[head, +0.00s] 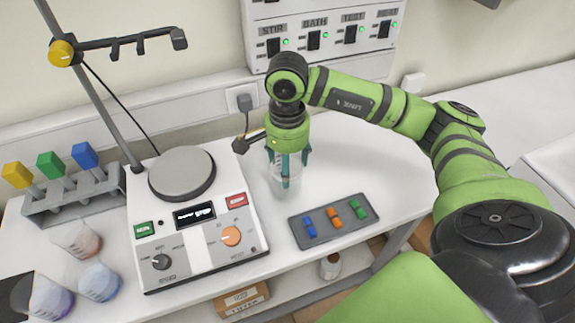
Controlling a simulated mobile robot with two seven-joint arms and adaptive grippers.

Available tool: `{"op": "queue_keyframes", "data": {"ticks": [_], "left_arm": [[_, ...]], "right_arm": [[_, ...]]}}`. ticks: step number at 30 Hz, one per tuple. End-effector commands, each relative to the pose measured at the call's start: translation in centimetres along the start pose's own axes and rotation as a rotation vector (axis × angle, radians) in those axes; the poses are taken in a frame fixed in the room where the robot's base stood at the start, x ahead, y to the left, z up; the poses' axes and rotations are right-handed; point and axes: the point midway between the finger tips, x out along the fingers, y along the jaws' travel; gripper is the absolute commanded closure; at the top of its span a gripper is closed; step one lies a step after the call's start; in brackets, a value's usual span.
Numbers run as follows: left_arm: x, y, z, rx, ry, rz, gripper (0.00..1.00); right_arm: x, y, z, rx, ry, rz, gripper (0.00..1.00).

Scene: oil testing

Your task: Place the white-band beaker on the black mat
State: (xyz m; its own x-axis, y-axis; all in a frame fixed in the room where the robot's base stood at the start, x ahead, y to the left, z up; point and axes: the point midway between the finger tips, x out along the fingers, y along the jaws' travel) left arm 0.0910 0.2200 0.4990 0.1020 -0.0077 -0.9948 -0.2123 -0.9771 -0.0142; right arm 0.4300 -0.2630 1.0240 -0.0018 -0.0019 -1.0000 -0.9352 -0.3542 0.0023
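A clear glass beaker (286,191) stands or hangs at the right of the hotplate stirrer. My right gripper (288,168) points down at it, with teal fingers at its upper part. I cannot tell whether they press on the glass. Three more beakers are at the lower left: one with reddish contents (80,242), one with blue (99,283) and one with purple (50,299). No white band can be made out on any beaker. A dark flat patch (17,292) at the left edge may be the black mat, mostly cut off. My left gripper is out of view.
The hotplate stirrer (190,251) and its tilted stand rod (92,90) stand left of my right gripper. A dark tray (328,236) with coloured pieces lies to its right. A rack (73,199) with coloured-top items is at the left.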

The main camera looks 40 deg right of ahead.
Motion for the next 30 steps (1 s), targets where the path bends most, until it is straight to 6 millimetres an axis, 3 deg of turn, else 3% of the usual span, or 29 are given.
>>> {"op": "queue_keyframes", "data": {"ticks": [7,20,21,22,30], "left_arm": [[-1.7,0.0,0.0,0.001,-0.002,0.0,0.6],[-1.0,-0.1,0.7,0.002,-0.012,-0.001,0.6],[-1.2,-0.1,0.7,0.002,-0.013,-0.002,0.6],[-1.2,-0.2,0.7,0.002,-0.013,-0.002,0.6],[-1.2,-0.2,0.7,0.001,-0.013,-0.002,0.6]], "right_arm": [[3.1,0.1,0.1,-0.001,-0.002,0.004,0.75],[3.9,0.1,0.0,-0.001,-0.001,0.0,0.75],[3.7,0.1,0.0,-0.001,-0.001,0.001,0.19],[3.7,0.1,0.0,-0.001,-0.001,0.001,0.11],[3.7,0.1,0.0,-0.001,-0.001,0.001,0.11]]}}
